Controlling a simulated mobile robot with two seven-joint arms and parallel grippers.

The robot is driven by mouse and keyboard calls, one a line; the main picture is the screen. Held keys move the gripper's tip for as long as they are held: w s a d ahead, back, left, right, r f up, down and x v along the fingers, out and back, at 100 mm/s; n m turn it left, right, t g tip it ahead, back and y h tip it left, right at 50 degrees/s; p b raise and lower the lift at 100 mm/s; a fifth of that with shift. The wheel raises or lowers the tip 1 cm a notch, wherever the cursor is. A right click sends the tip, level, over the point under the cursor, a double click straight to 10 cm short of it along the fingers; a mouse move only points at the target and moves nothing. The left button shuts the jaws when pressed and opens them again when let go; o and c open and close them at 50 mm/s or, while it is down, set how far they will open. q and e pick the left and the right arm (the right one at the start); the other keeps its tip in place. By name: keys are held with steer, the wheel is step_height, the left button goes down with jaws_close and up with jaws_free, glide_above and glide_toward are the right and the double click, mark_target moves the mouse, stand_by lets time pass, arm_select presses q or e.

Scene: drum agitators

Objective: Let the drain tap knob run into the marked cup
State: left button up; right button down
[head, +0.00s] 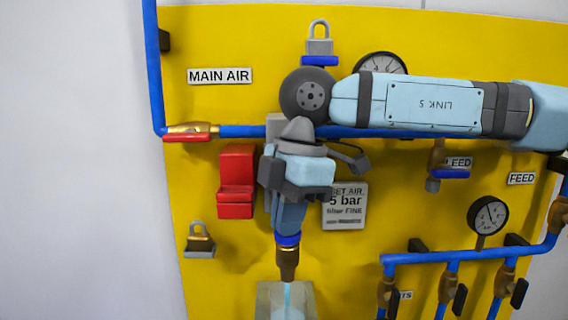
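The drain tap knob (288,240) is a blue ring under a blue bowl (288,214), above a brass outlet (287,262). A thin pale stream (287,292) runs from the outlet down into a grey-beige cup (268,304) at the bottom edge, whose lower part is out of frame. My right gripper (292,190) comes down from above, in front of the bowl's upper part and above the knob. Its fingertips are not clear against the bowl, so I cannot tell whether it is open or touching anything. My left gripper is not in view.
Blue pipe (241,131) runs across the yellow panel (230,50), with a red-handled valve (188,134) at left. A red block (236,182), a padlock (199,240) and a label plate (344,207) flank my gripper. Gauge (488,214) and branch valves (449,286) stand lower right.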

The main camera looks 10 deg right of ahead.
steer(key=shift+d+f, duration=0.1)
steer(key=shift+f, duration=0.25)
